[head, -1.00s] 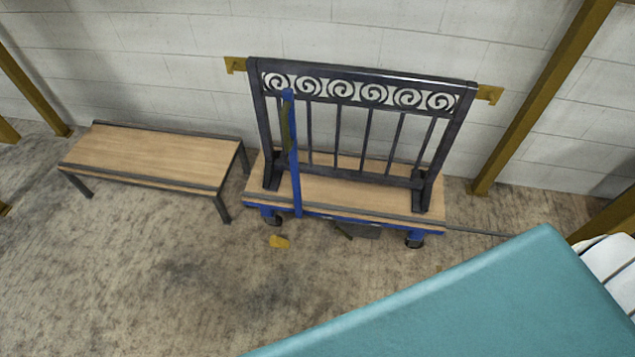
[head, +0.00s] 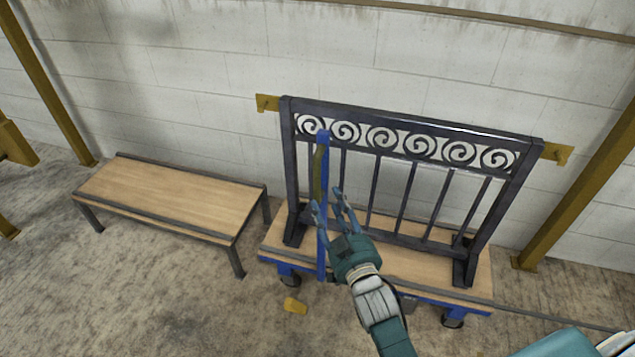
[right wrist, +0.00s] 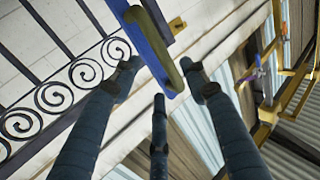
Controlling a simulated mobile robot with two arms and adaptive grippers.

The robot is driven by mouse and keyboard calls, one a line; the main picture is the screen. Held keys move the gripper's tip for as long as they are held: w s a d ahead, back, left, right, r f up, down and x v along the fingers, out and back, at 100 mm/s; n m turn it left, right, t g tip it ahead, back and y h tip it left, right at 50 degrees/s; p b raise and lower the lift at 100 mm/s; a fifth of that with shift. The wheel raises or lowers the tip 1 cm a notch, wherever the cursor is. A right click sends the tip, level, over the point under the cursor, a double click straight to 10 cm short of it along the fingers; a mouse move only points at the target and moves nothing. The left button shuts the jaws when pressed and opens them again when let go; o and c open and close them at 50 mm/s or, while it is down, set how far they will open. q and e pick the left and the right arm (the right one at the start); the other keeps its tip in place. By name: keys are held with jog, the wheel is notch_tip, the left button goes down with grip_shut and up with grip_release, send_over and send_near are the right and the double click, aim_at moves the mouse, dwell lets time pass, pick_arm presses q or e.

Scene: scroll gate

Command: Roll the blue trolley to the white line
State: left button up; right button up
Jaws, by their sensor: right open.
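The blue trolley (head: 467,299) stands by the wall, with a wooden deck, small dark wheels and a blue upright post (head: 323,250) at its left part. The post has an olive grip (head: 320,177); it also shows in the right wrist view (right wrist: 168,48). A dark scroll gate (head: 408,148) stands upright on the deck. My right gripper (head: 332,208) is open beside the post, below the grip. In the wrist view, the grip's end lies near the open fingertips (right wrist: 160,80); contact cannot be told. My left gripper is out of view. No white line shows.
A low wooden bench (head: 170,196) stands left of the trolley, with a narrow gap between. A small yellow block (head: 294,305) lies on the floor in front of the trolley. Yellow brackets (head: 556,152) are on the wall behind the gate. The front left floor is clear.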

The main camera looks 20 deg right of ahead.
aim_at(320, 184)
jog(key=w, duration=0.9)
jog(key=shift+w, duration=0.3)
grip_shut()
